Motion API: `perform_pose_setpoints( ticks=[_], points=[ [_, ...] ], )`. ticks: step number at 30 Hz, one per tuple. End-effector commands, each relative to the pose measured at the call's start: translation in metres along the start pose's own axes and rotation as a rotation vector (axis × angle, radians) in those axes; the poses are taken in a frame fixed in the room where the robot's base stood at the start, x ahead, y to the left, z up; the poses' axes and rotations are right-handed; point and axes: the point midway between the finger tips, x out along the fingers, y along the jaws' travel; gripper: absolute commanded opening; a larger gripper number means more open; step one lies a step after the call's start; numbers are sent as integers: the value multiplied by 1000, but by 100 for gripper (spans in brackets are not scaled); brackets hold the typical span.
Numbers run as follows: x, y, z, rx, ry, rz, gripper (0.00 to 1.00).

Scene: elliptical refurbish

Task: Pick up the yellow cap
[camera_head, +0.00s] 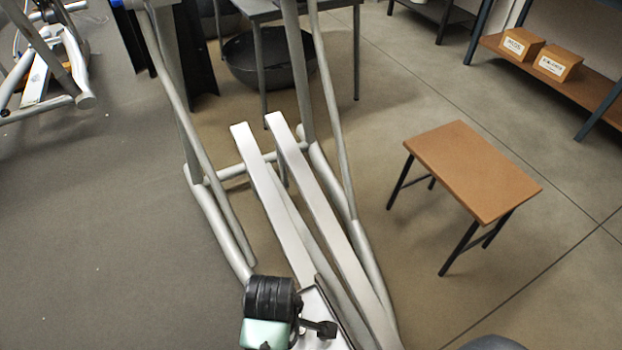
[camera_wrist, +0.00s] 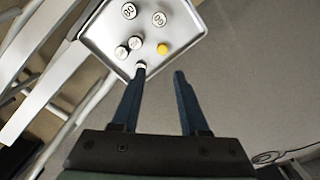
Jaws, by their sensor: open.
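The yellow cap (camera_wrist: 163,48) shows in the wrist view as a small round disc on a light metal tray (camera_wrist: 186,38). My gripper (camera_wrist: 160,74) is open, its two dark blue fingers apart and nothing between them. I cannot tell the height of the fingers above the tray. The yellow cap cannot be made out in the head view.
The grey elliptical frame (camera_head: 310,195) stands around the work area. A brown-topped stool (camera_head: 470,168) stands right, with clear floor around it.

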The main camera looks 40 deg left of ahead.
Motion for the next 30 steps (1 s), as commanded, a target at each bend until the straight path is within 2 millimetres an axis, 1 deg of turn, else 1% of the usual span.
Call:
perform_pose_setpoints(
  ticks=[1,2,9,12,18,20,24,27,30],
  points=[
    [9,-4,-1,-11,-3,-15,44],
    [13,-5,-1,-14,-4,-18,44],
    [57,-5,0,-11,-3,-15,44],
    [70,-4,0,-10,-3,-13,44],
    [83,-4,0,-9,-2,-11,44],
    [90,-3,0,-9,-2,-10,44],
    [114,-4,0,-9,-2,-11,44],
    [125,-4,0,-8,-2,-10,44],
    [130,-4,0,-8,-2,-9,44]
  ],
)
